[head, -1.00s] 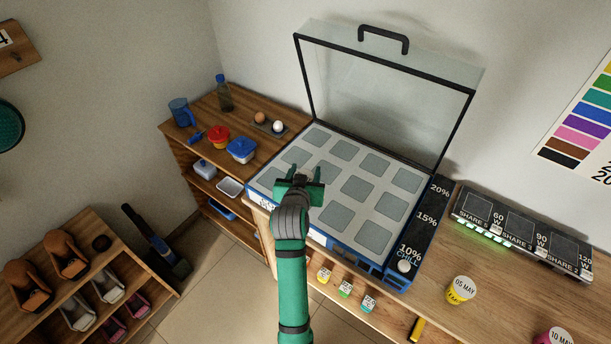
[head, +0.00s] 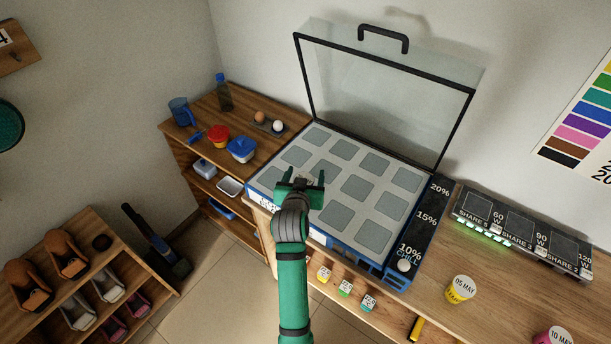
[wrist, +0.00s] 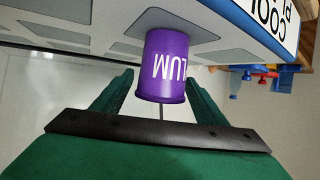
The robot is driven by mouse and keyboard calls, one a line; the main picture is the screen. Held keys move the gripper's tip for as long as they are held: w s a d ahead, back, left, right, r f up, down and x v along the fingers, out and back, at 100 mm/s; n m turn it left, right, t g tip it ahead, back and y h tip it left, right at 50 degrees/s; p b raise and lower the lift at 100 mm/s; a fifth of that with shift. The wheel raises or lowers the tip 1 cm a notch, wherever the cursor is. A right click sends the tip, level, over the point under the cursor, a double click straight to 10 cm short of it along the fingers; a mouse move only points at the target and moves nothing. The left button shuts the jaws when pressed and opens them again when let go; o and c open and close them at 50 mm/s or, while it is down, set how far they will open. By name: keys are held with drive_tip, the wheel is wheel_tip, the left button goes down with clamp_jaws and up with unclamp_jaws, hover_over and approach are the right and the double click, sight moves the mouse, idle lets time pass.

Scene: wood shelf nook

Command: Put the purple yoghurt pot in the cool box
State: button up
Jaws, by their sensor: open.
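The purple yoghurt pot (wrist: 165,65), with white letters, stands on a grey square pad inside the cool box, near its front-left rim; the wrist view shows it upside down. In the head view I cannot make the pot out behind my gripper. The cool box (head: 384,272) is blue, with a light tray of several grey squares, and its clear lid (head: 390,95) stands raised. My gripper (head: 302,178) is open over the front-left part of the tray. In the wrist view its green fingers lie on either side of the pot's near end, with gaps visible.
A yellow pot (head: 460,290) and a pink pot (head: 553,336) stand on the counter to the right. Dark SHARE panels (head: 520,235) line the wall. A side shelf (head: 195,95) at left holds a jug, bottle, tubs and eggs. The other tray squares are bare.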

drive_tip(key=v, duration=1.2)
drive_tip(key=s+f+n+y, duration=0.1)
drive_tip(key=s+f, duration=0.5)
drive_tip(key=s, duration=0.3)
drive_tip(key=s+f+n+y, duration=0.1)
drive_tip(key=s+f, duration=0.5)
drive_tip(key=s, duration=0.3)
drive_tip(key=s+d+r+t, duration=0.1)
drive_tip(key=s+r+t, duration=0.1)
drive_tip(key=s, duration=1.8)
drive_tip(key=shift+s+d+r, duration=0.15)
drive_tip(key=shift+s+r, duration=0.25)
drive_tip(key=shift+r, duration=0.25)
drive_tip(key=shift+w, duration=0.1)
